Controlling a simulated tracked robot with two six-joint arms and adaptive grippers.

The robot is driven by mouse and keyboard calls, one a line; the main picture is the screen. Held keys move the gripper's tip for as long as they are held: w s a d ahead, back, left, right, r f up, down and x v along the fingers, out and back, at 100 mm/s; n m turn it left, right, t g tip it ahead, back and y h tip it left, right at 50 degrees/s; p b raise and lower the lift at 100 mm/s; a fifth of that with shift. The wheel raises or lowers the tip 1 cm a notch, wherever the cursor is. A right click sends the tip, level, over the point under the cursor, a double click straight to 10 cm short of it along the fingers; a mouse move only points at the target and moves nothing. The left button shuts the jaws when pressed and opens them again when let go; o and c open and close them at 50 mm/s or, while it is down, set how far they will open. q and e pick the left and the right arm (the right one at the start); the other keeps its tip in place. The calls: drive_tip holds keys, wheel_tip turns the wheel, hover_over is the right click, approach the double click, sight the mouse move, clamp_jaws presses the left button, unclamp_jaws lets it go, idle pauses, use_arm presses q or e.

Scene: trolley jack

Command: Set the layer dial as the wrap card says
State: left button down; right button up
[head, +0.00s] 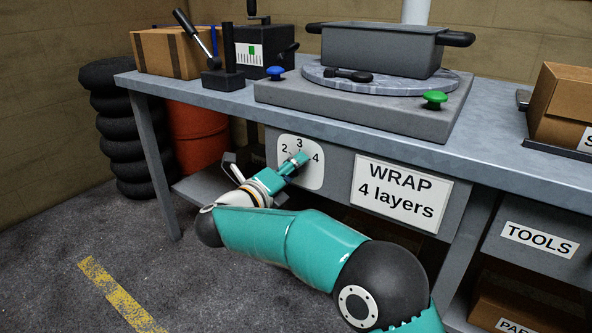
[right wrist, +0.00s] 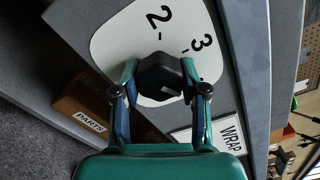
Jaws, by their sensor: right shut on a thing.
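The layer dial's white plate (head: 314,180) is on the front panel under the bench top, with 2, 3 and 4 readable in the head view. The plate (right wrist: 112,42) also shows in the right wrist view, with 2 and 3 readable. My right gripper (head: 297,161) is shut on the dark dial knob (right wrist: 161,78), one finger on each side. The gripper mostly hides the knob in the head view, and I cannot tell which number it points to. The wrap card (head: 402,194), right of the dial, reads "WRAP 4 layers". My left gripper is not in view.
A lever device (head: 222,78) and boxes stand at the back left. A TOOLS drawer (head: 540,240) is at right.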

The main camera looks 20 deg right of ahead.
drive_tip(key=shift+a+f, duration=0.15)
drive_tip(key=shift+f, duration=0.3)
drive_tip(key=o, duration=1)
drive_tip(key=shift+o, duration=0.8)
drive_tip(key=shift+r, duration=0.1)
drive_tip(key=shift+r+m, duration=0.1)
drive_tip(key=shift+m, duration=0.2)
drive_tip(key=v, duration=1.1)
drive_tip(key=shift+s+a, duration=0.3)
